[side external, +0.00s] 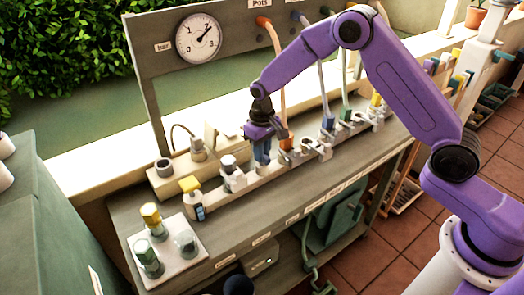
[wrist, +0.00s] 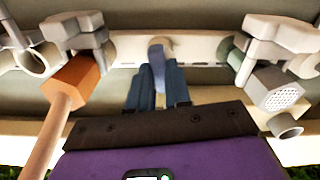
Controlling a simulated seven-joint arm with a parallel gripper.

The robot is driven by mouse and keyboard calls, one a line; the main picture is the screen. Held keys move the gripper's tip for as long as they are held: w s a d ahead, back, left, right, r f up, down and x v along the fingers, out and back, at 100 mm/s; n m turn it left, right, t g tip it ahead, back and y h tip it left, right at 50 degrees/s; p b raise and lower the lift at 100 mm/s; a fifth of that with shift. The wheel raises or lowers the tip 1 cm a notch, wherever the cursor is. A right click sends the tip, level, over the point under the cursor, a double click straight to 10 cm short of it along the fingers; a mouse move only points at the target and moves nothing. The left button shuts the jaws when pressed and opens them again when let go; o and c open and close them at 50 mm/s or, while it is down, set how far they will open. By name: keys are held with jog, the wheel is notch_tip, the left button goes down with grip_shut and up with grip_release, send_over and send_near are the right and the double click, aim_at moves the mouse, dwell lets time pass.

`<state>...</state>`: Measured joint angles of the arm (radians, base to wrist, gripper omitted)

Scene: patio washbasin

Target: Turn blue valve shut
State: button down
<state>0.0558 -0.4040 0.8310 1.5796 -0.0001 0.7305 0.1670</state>
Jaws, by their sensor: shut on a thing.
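My gripper (side external: 262,158) points down at the row of fittings on the bench's pale rail. In the wrist view its two dark blue fingers (wrist: 158,88) are closed around the narrow blue valve handle (wrist: 157,62), which sits between their tips against the pale rail (wrist: 200,48). In the side external view the fingers hide most of the handle, so its angle is hard to tell there. An orange hose fitting (side external: 285,142) stands just right of the gripper; it also shows at left in the wrist view (wrist: 78,82).
A grey clamp fitting (side external: 232,172) stands close left of my gripper. A blue hose connector (side external: 328,122) and other fittings continue to the right. A white plate (side external: 172,262) with capped bottles lies at front left. A pressure gauge (side external: 199,38) hangs on the back panel.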

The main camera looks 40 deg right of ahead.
jog(key=shift+m, duration=1)
jog(key=c, duration=1.1)
grip_release()
jog(key=shift+o, duration=0.2)
notch_tip(320, 180, up, 18)
jog(key=shift+f, duration=0.25)
